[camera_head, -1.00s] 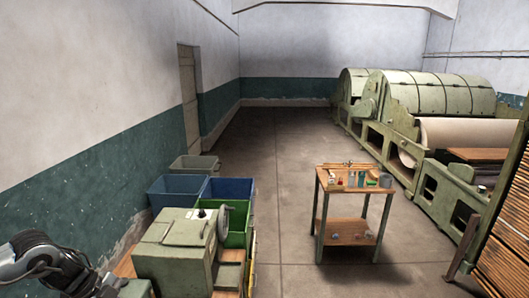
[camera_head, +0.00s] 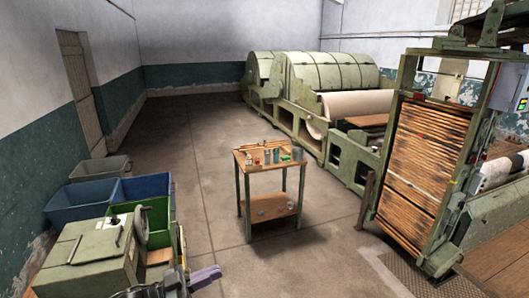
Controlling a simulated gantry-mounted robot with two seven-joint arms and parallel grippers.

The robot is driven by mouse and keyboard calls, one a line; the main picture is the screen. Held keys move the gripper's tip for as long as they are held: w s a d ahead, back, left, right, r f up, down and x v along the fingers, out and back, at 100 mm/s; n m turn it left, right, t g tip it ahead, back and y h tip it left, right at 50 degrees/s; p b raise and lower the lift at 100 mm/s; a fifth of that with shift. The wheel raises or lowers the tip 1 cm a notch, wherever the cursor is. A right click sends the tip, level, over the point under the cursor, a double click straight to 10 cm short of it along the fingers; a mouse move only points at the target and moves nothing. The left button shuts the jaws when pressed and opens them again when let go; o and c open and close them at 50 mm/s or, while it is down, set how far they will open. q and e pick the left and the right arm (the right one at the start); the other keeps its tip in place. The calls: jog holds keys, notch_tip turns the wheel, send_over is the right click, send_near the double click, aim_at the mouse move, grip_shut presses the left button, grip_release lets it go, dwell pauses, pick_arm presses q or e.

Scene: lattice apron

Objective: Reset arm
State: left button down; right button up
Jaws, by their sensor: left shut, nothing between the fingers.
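My left gripper (camera_head: 205,277) shows at the bottom edge of the head view, left of centre. It is shut and empty, with its fingers pointing right. It appears just in front of the green machine (camera_head: 85,255) at the lower left; I cannot tell the gap between them. Most of my left arm is cut off by the bottom edge. My right gripper is not in view.
A small wooden work table (camera_head: 262,168) with small bottles and tools stands mid-floor. Blue bins (camera_head: 80,202) and a green bin (camera_head: 155,212) stand at left. Large green drum machines (camera_head: 330,75) and a slatted frame (camera_head: 425,160) stand at right.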

pick_arm(q)
jog(key=w+a+f+n+t+y, duration=0.5)
jog(key=w+a+f+n+y, duration=0.3)
jog(key=w+a+y, duration=0.55)
jog(key=s+a+f+n+g+y, duration=0.35)
jog(key=s+a+g+y, duration=0.2)
jog(key=a, duration=0.25)
jog(key=s+a+f+n+g+y, duration=0.3)
jog(key=s+a+f+g+y, duration=0.15)
jog(key=s+a, duration=0.25)
jog(key=s+d+f+m+h+b, duration=0.15)
jog(key=s+d+f+b, duration=0.25)
jog(key=s+d+f, duration=0.6)
jog(key=s+d+f+m+h+b, duration=0.1)
jog(key=s+d+f+h+b, duration=0.15)
jog(key=s+d+f, duration=0.7)
jog(key=s+d+r+h+b, duration=0.1)
jog(key=s+r+b, duration=0.1)
jog(key=s, duration=0.6)
jog(key=s+d+r+b, duration=0.1)
jog(key=s+b, duration=0.1)
jog(key=s, duration=0.5)
notch_tip(320, 180, up, 16)
jog(key=p, duration=1.6)
jog(key=shift+s+a, duration=0.2)
jog(key=shift+s, duration=0.1)
